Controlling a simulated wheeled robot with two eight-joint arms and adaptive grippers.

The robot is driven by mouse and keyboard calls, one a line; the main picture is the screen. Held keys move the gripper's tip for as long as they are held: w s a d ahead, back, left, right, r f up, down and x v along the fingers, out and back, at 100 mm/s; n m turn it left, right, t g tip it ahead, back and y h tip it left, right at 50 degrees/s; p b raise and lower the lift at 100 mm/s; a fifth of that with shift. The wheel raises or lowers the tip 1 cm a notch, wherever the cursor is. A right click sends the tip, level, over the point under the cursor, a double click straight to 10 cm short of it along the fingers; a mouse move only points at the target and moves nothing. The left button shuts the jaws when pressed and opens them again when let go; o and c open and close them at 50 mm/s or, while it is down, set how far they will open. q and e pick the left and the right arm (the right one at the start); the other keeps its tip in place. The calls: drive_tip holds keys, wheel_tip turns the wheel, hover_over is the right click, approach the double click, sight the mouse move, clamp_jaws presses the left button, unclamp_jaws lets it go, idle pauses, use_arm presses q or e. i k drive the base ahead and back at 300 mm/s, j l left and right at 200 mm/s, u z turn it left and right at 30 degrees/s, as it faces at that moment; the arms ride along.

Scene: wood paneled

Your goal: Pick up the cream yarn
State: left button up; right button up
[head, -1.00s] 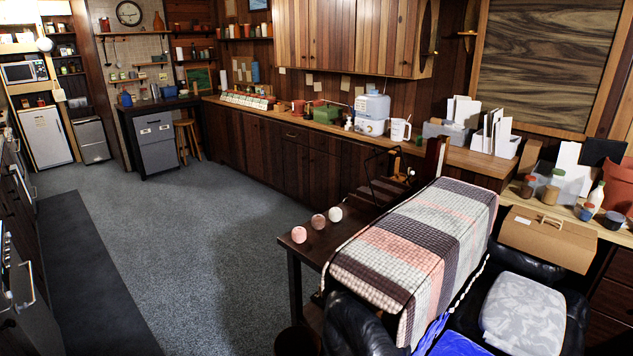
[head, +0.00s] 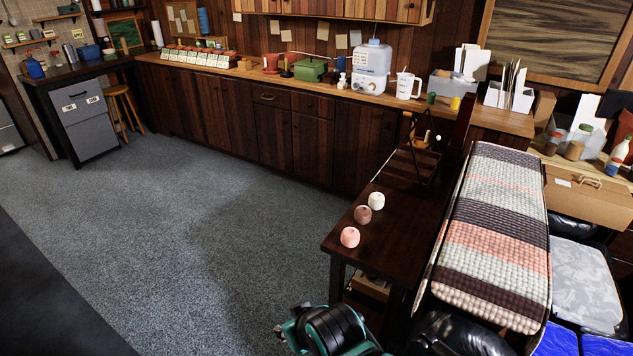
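The cream yarn (head: 376,200) is a small pale ball on the dark wooden side table (head: 395,245). It is the farthest of three balls in a short row. A brownish yarn ball (head: 362,214) lies just in front of it, and a pink yarn ball (head: 350,237) lies nearest, by the table's left edge. Nothing touches or covers the cream yarn. A teal and black part, which looks like one of my arm links, shows at the bottom edge, below the table. Neither gripper's fingertips show.
A striped woven blanket (head: 490,240) covers furniture right of the table. A dark wooden frame stands at the table's far end. A long counter (head: 440,98) with kitchen items runs behind. The grey carpet (head: 190,240) to the left is clear.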

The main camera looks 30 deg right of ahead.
sight(377, 200)
drive_tip(key=i+z, duration=0.15)
drive_tip(key=i, duration=0.55)
drive_tip(key=i+j+z, duration=0.1)
drive_tip(key=i, duration=0.6)
drive_tip(key=i+z, duration=0.3)
drive_tip(key=z, duration=0.15)
drive_tip(key=i+j+z, duration=0.2)
drive_tip(key=z, duration=0.25)
drive_tip(key=i+j+z, duration=0.25)
drive_tip(key=z, duration=0.15)
drive_tip(key=i+z, duration=0.2)
drive_tip(key=z, duration=0.3)
drive_tip(key=i+j+z, duration=0.2)
drive_tip(key=z, duration=0.25)
drive_tip(key=i+j+z, duration=0.2)
drive_tip(key=z, duration=0.3)
drive_tip(key=i+j+z, duration=0.15)
drive_tip(key=z, duration=0.35)
drive_tip(key=j+z, duration=0.45)
drive_tip(key=i+l, duration=0.05)
